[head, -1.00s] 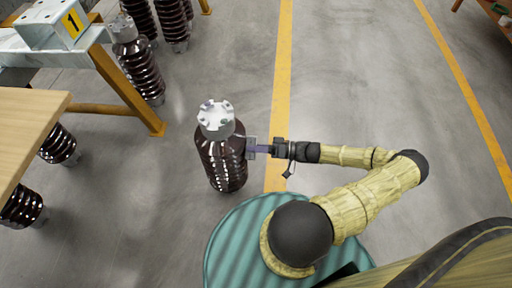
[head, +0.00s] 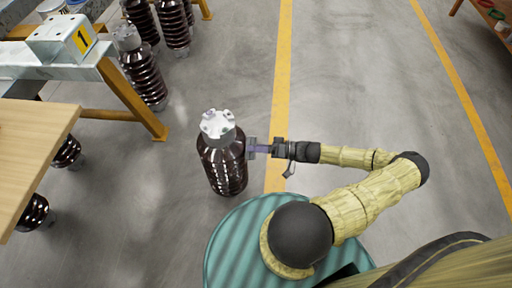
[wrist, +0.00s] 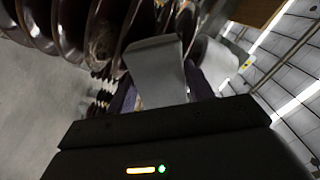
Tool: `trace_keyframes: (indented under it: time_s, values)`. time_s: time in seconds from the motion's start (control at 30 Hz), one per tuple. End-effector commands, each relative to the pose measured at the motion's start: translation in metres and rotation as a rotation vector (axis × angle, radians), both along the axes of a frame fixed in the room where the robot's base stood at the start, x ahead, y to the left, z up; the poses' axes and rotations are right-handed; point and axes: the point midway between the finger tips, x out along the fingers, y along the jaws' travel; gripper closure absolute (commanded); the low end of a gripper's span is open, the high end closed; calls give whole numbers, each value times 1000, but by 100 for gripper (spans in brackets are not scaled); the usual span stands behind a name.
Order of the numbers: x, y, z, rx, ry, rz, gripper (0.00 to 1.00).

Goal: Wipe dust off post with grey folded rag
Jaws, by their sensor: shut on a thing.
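The post (head: 224,160) is a dark brown ribbed insulator with a light metal cap, standing upright on the floor in front of me. Its glossy ribs fill the upper left of the wrist view (wrist: 75,30), with a dull brownish patch on one rib. My gripper (head: 254,148) is at the post's right side, shut on the grey folded rag (wrist: 160,70). In the wrist view the rag stands up from the jaws, close against the ribs. I cannot tell whether it touches them. In the head view the rag is too small to make out clearly.
A wooden tabletop (head: 30,150) is at the left edge. A metal bench (head: 60,66) with a yellow leg bears a box marked 1 (head: 62,38). Several similar insulators (head: 143,72) stand around it.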

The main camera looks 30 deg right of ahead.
Motion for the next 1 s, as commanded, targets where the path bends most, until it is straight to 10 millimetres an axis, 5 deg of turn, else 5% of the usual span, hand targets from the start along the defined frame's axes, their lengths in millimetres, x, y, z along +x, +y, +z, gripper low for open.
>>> trace_keyframes:
  time_s: [0.47,1.0]
  values:
    - [1,4,11,9,-5,7,66]
    - [-1,3,-27,5,0,6,66]
